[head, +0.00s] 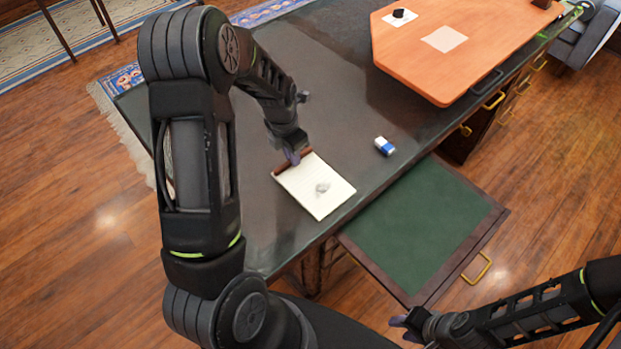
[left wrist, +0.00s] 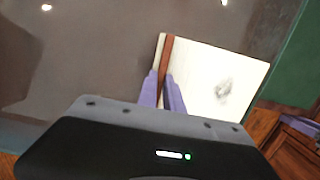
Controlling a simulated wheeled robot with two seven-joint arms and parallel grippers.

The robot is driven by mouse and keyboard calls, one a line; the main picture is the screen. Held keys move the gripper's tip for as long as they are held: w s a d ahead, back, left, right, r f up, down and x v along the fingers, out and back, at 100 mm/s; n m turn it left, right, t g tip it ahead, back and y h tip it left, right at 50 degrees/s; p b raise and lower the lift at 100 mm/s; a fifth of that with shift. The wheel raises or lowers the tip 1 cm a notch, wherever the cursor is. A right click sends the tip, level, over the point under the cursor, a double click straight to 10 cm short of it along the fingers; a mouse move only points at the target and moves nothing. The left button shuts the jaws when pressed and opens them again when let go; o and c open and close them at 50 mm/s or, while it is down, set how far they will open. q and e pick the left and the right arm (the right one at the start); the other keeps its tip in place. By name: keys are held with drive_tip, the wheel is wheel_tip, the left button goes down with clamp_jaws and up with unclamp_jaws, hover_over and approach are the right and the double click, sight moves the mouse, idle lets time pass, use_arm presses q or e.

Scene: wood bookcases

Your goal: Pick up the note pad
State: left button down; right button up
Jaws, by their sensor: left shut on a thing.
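The note pad (head: 316,187) lies on the dark desk top near its front edge. It has cream pages, a reddish-brown binding strip and a small grey mark on the page. My left gripper (head: 293,157) is at the binding end of the pad. In the left wrist view the purple fingers of my left gripper (left wrist: 164,92) are on both sides of the brown strip of the note pad (left wrist: 215,82), shut on it. I cannot tell whether the pad is lifted off the desk. My right gripper (head: 400,322) is low at the right, away from the pad; its fingers are too small to judge.
A blue and white eraser-like block (head: 384,146) lies on the desk (head: 330,80) right of the pad. An orange-brown board (head: 440,65) covers the far right. A green-topped pull-out panel (head: 425,225) juts out from the front of the desk.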

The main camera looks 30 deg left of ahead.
use_arm(q)
wheel_tip(320, 180, up, 10)
drive_tip(key=b, duration=0.1)
idle(0.5)
